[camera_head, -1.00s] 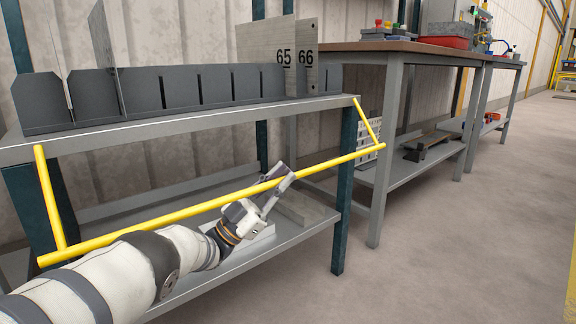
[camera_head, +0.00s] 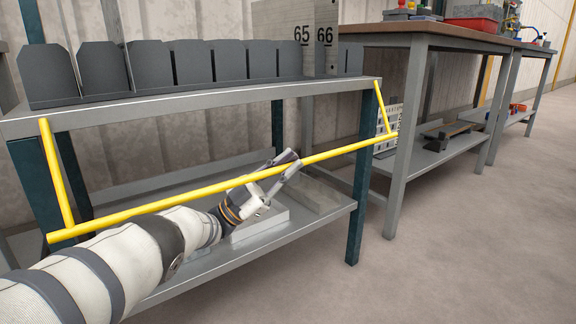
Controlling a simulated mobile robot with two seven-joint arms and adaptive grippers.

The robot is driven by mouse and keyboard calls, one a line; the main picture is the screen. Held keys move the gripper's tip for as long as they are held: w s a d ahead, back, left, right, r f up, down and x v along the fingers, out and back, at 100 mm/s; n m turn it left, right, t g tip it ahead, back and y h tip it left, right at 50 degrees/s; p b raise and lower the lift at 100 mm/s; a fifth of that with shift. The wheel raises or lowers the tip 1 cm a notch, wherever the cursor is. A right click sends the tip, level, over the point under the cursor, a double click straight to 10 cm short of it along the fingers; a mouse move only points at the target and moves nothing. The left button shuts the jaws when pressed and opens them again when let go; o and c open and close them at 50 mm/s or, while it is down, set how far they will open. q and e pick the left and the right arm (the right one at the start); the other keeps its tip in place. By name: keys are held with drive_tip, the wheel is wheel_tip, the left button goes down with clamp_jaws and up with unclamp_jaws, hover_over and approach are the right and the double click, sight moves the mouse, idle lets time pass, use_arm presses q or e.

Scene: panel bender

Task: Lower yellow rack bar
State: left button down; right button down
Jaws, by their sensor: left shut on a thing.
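The yellow rack bar (camera_head: 155,207) runs across the front of the rack, from lower left to upper right. Its two yellow side arms slope up to the upper shelf's front corners, so the bar hangs out in front, below the upper shelf (camera_head: 200,94) and above the lower shelf. My left gripper (camera_head: 285,168) is shut on the bar right of its middle, its fingers on either side of it. My left arm comes in from the lower left, below the bar. My right gripper is not in view.
The lower shelf (camera_head: 305,222) holds a light grey block under my gripper. A workbench (camera_head: 440,36) stands close on the right. The floor (camera_head: 470,240) in front is clear.

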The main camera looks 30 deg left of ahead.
use_arm(q)
drive_tip(key=c, duration=1.6)
unclamp_jaws()
drive_tip(key=shift+d+f, duration=0.1)
drive_tip(key=shift+f, duration=0.35)
drive_tip(key=shift+r, duration=0.15)
drive_tip(key=v, duration=0.7)
drive_tip(key=shift+s+f, duration=0.2)
drive_tip(key=shift+a+f, duration=0.1)
drive_tip(key=shift+a, duration=0.1)
